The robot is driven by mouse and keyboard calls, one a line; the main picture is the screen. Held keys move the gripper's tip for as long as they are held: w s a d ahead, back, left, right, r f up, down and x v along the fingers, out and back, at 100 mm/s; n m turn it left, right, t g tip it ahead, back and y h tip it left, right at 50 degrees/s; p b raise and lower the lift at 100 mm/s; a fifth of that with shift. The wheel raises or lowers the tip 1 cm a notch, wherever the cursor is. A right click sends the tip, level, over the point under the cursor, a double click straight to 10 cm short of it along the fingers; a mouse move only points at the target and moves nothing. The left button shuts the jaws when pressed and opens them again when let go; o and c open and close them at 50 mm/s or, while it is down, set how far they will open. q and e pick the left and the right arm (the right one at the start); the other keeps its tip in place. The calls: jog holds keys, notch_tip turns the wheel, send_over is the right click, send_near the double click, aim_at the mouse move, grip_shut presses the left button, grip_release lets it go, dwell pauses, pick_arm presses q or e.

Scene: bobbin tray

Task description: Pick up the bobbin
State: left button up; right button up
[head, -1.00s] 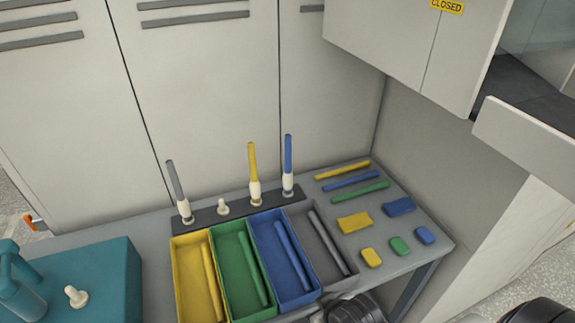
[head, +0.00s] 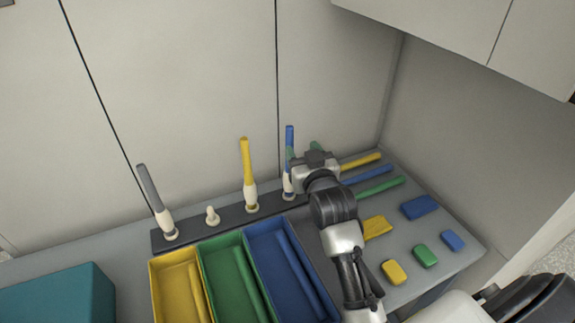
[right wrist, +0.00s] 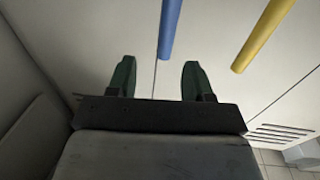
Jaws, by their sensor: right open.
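Tall bobbins stand in white holders on the dark rack (head: 190,233): a grey bobbin (head: 150,187), a yellow bobbin (head: 246,163) and a blue bobbin (head: 289,134). A bare white peg (head: 211,216) stands between the grey and yellow ones. My right gripper (head: 304,151) is open and empty at the blue bobbin, its dark green fingers near the shaft. My left gripper is not in view.
In front of the rack are yellow (head: 159,283), green (head: 208,268) and blue (head: 258,260) trays. My right arm covers the area beside them. Colored rods (head: 380,187) and small blocks (head: 425,255) lie on the right. A teal box (head: 70,292) is at lower left.

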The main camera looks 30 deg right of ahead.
aim_at(290, 140)
jog(key=w, duration=0.4)
jog(key=w+p, duration=0.1)
jog(key=w, duration=0.1)
jog(key=shift+w+d+f, duration=0.15)
jog(key=shift+w+f, duration=0.15)
jog(key=shift+w, duration=0.05)
jog(key=shift+w+d+f, duration=0.1)
jog(key=shift+w, duration=0.4)
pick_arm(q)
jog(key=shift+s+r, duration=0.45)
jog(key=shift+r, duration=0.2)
pick_arm(e)
grip_shut()
